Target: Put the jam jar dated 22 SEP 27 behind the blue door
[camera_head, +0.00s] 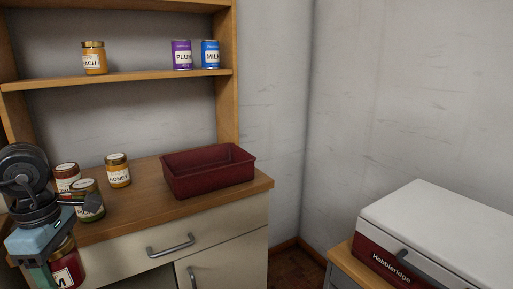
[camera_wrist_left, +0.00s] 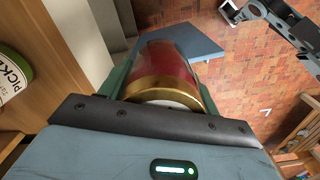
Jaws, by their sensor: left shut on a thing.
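My left gripper (camera_head: 62,262) is at the lower left in the head view, in front of the cabinet. It is shut on a dark red jar (camera_head: 67,272) with a white label, of which an "M" shows. In the left wrist view the jar (camera_wrist_left: 168,68) is between the fingers, with its gold-rimmed lid towards the camera. No date is readable. A flat blue panel (camera_wrist_left: 205,44) shows beyond the jar in the wrist view; I cannot tell whether it is the blue door.
On the wooden top stand a honey jar (camera_head: 118,172), a red-brown jar (camera_head: 66,178), a pickle jar (camera_wrist_left: 12,72) and a dark red tub (camera_head: 208,180). A peach jar (camera_head: 94,60) and two cans sit on the shelf. A white-lidded bin (camera_head: 440,225) stands right.

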